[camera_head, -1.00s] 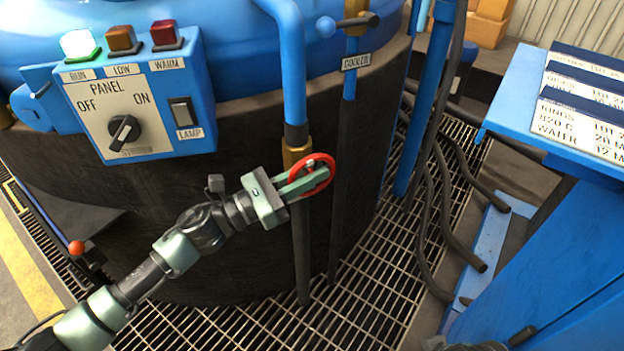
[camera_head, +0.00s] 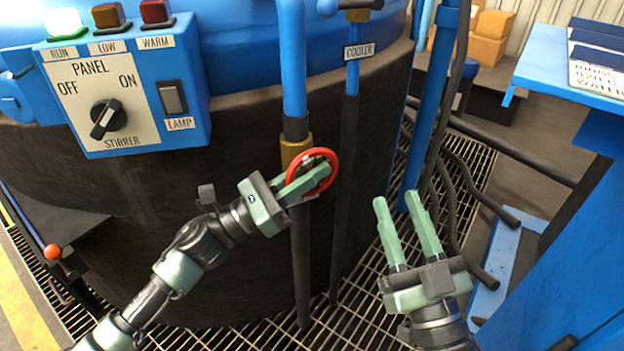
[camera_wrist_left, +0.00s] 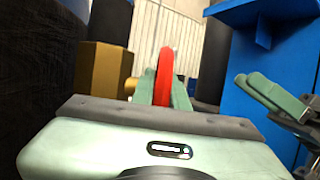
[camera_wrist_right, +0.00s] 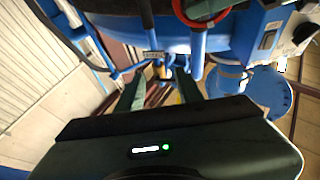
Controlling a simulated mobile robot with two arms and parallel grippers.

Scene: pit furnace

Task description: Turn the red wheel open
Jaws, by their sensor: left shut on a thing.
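The red wheel (camera_head: 331,176) sits on a brass valve body (camera_head: 293,150) on a blue and dark vertical pipe against the furnace. My left gripper (camera_head: 312,180) is shut on the rim of the red wheel. In the left wrist view the wheel (camera_wrist_left: 164,75) stands edge-on between my left fingers, beside the brass body (camera_wrist_left: 103,72). My right gripper (camera_head: 405,212) is open and empty, to the right of the wheel and apart from it. It also shows at the right of the left wrist view (camera_wrist_left: 258,92). In the right wrist view part of the red wheel (camera_wrist_right: 181,12) shows at the top.
A panel (camera_head: 128,92) with lamps and an OFF/ON stirrer knob is at upper left. A COOLER pipe (camera_head: 350,100) runs just right of the wheel. Dark hoses (camera_head: 462,215) and a blue stand (camera_head: 560,250) are at the right. Floor grating lies below.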

